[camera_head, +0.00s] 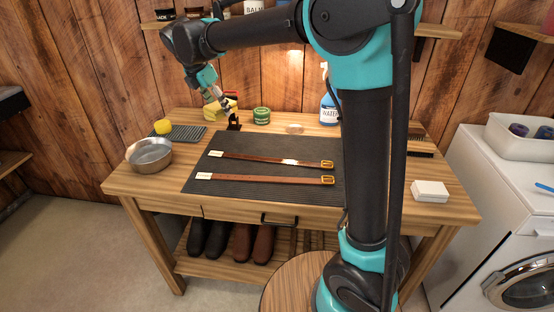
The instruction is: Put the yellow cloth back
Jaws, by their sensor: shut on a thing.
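My gripper (234,122) points down at the back of the bench, close to the dark mat's rear edge. It is shut on the cloth, but the contact is small and partly hidden by the fingers and wrist. I cannot tell whether the cloth's underside touches the bench.
A dark mat (260,196) bears two brown straps.

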